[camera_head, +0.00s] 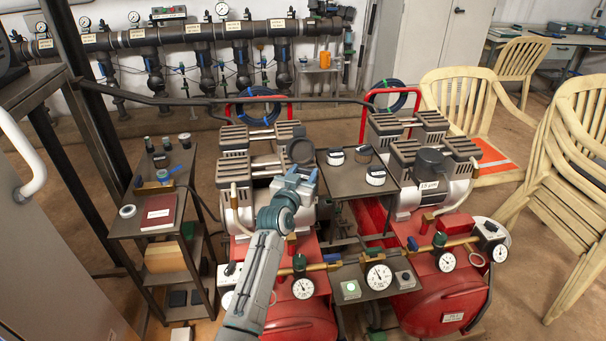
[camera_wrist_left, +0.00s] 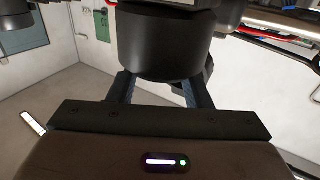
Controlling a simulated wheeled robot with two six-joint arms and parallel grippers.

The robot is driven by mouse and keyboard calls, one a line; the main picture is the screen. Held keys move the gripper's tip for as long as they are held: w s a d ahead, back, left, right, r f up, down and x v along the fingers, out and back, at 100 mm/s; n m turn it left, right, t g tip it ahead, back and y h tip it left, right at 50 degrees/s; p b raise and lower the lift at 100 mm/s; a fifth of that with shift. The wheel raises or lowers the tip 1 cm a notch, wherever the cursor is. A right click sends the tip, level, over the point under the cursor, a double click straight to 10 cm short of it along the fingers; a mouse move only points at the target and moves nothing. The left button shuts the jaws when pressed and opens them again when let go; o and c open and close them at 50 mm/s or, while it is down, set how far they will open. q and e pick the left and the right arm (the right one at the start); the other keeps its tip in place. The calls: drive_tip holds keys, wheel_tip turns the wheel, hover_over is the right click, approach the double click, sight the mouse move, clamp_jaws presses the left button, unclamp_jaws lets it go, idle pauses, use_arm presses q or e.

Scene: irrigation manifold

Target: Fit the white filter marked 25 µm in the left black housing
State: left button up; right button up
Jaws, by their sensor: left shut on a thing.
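My left gripper (camera_head: 297,178) is over the left compressor, shut on a dark round cover (camera_head: 300,151). In the left wrist view this black cylinder (camera_wrist_left: 160,50) sits between the fingers (camera_wrist_left: 160,92). I cannot tell whether it is clear of the left black housing, which is hidden behind my gripper and arm. Two white filters with dark bands, one at the back left (camera_head: 336,156) and one at the front right (camera_head: 375,175), stand on the middle table. Their marks are too small to read. My right gripper is not in view.
A dark round part (camera_head: 364,153) also stands on the middle table (camera_head: 385,208). A cart (camera_head: 125,225) at left holds small canisters and a red book (camera_head: 159,213). Gauges (camera_head: 378,276) stand in front.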

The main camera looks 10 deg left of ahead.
use_arm(q)
drive_tip(key=shift+f+b, duration=0.3)
drive_tip(key=shift+f, duration=0.1)
idle(0.4)
drive_tip(key=o, duration=1.3)
drive_tip(key=shift+r, duration=0.1)
drive_tip(key=shift+r+p, duration=3.1)
drive_tip(key=shift+r, duration=0.35)
drive_tip(key=shift+f, duration=0.1)
